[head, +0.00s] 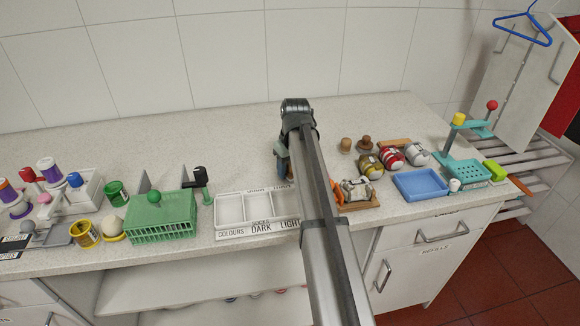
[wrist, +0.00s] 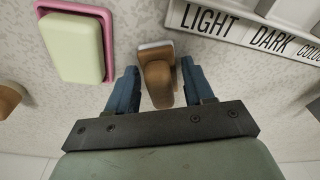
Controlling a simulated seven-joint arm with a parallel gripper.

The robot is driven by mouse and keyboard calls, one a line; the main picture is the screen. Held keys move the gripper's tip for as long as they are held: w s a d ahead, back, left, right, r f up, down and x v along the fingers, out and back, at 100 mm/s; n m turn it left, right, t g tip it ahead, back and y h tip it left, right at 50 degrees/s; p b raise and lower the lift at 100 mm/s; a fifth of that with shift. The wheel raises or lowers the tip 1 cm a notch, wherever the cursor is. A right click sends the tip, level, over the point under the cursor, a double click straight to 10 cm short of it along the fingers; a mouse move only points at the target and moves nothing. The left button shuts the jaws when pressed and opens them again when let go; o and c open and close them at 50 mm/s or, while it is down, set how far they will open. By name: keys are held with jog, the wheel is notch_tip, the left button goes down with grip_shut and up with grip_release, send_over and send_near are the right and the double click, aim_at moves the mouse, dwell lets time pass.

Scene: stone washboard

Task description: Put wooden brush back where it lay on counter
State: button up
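The wooden brush (wrist: 158,82) shows in the wrist view as a brown wooden body with a pale strip at its far end. It lies between the two blue fingers of my gripper (wrist: 160,70). The fingers are apart, one on each side, with a narrow gap visible at least on the right. Whether the brush rests on the counter (wrist: 215,75) is hard to tell, but it looks low over it.
The white tray labelled colours, dark and light (head: 230,209) is close beside my gripper. A pale green soap block in a pink dish (wrist: 107,48) is on the other side.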

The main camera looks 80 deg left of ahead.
jog(key=shift+o, duration=0.8)
notch_tip(320, 180, up, 12)
jog(key=d, duration=0.1)
jog(key=shift+w+d+r, duration=0.15)
jog(key=shift+w+d, duration=0.05)
jog(key=shift+w, duration=0.1)
